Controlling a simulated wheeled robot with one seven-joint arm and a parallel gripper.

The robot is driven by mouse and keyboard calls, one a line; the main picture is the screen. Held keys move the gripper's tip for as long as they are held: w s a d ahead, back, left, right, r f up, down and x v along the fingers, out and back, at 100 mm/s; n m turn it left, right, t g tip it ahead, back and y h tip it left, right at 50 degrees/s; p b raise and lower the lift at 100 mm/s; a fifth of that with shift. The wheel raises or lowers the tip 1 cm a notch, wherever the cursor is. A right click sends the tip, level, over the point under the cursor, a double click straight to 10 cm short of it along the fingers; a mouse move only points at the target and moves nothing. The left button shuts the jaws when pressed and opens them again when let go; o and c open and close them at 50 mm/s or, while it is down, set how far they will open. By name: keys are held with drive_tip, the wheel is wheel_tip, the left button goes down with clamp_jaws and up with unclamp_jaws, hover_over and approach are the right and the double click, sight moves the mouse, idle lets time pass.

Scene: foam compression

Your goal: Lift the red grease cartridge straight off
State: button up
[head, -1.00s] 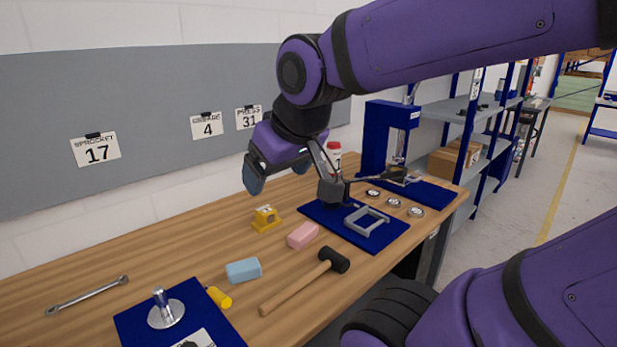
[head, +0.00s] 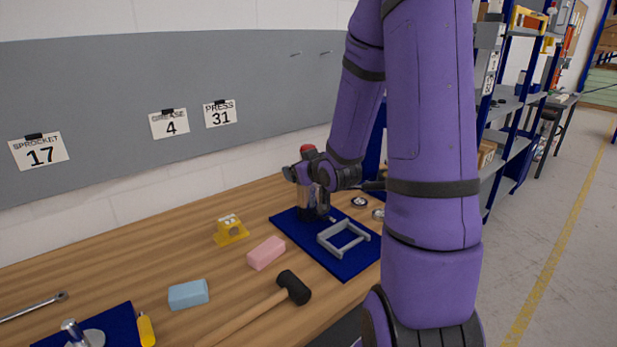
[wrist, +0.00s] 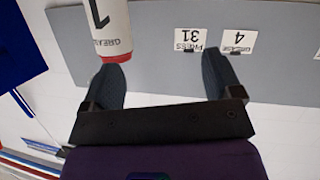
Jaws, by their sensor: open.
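The red grease cartridge shows in the head view as a red cap (head: 307,149) just above my gripper; its body is mostly hidden behind the gripper. In the wrist view, which is upside down, the cartridge (wrist: 112,25) is white with a red end and a "GREASE" label. It sits at upper left, its red end overlapping the tip of the left finger. I cannot tell whether they touch. My gripper (wrist: 166,65) is open, with the gap between its fingers empty in the picture. In the head view my gripper (head: 293,173) is partly hidden.
A blue mat (head: 287,225) carries a grey frame (head: 343,238). The blue press (head: 374,150) is mostly hidden behind my arm. Wall cards hang behind.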

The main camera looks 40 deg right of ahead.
drive_tip(key=s+d+f+m+t+h, duration=0.2)
drive_tip(key=s+d+f+t, duration=0.15)
drive_tip(key=d+f, duration=0.25)
drive_tip(key=x, duration=1.1)
drive_tip(key=shift+w, duration=0.3)
drive_tip(key=shift+a, duration=0.2)
drive_tip(key=c, duration=1.3)
drive_tip(key=shift+r, duration=0.1)
